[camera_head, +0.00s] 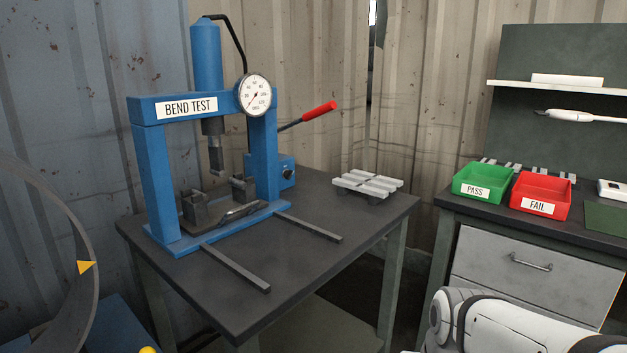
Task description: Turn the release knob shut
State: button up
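The blue press (156,187) labelled BEND TEST stands on a dark table. A small blue box (273,166) sits at the press's right side, behind the right upright. A small dark round part, which looks like the release knob (288,173), is on the box's face. It is too small to tell whether it is open or shut. A lever with a red grip (319,111) slants up to the right above the box. White links of my arm show at the lower right. My gripper is not in view.
Two dark bars (236,268) lie on the table's front. Light metal pieces (367,184) rest at its right rear. The right bench holds a green PASS bin (482,182) and a red FAIL bin (541,195). A curved metal band (88,240) stands at left.

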aim_at(287, 174)
jog(key=z, duration=0.4)
jog(key=i, duration=1.3)
jog(key=u, duration=0.1)
